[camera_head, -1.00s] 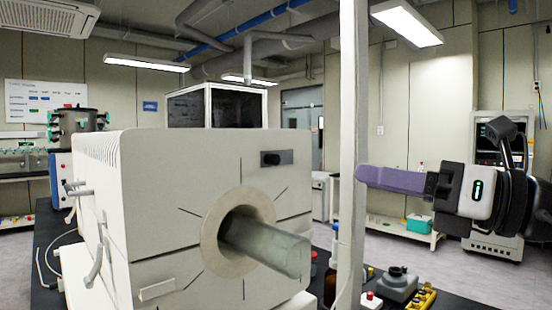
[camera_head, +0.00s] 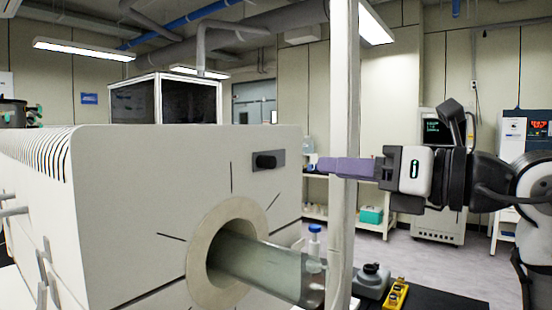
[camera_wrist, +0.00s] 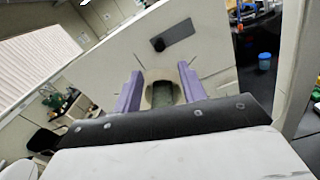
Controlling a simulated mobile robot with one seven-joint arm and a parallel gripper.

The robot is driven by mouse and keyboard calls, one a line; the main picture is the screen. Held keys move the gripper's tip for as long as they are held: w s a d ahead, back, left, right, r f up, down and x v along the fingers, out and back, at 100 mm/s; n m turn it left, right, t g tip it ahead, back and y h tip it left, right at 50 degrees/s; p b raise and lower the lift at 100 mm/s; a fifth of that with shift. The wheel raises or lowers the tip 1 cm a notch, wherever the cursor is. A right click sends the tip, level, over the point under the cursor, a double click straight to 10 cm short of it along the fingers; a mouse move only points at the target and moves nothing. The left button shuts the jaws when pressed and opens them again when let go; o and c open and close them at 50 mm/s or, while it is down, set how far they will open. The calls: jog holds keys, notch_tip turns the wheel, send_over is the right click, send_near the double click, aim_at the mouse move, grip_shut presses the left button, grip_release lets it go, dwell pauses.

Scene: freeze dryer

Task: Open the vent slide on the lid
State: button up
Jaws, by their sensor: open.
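A black knob (camera_head: 265,161) sits on a dark grey plate (camera_head: 281,158) on the upper right of the pale box's front face (camera_head: 150,190). This is the part that looks like the vent slide. In the wrist view the knob (camera_wrist: 158,44) and plate (camera_wrist: 179,32) lie ahead of and above my fingertips. My gripper (camera_head: 314,166) has purple fingers and is just right of the plate in the head view, apart from the knob. In the wrist view my gripper (camera_wrist: 160,72) is open, its two fingers spread with nothing between them.
A glass tube (camera_head: 270,270) sticks out of a round collar (camera_head: 203,250) below the knob. A pale upright post (camera_head: 343,80) stands by my gripper. A blue-capped bottle (camera_head: 314,240) and a yellow button box (camera_head: 396,295) are at lower right.

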aim_at(273, 163)
jog(key=p+x, duration=0.3)
jog(key=x, duration=0.8)
grip_shut()
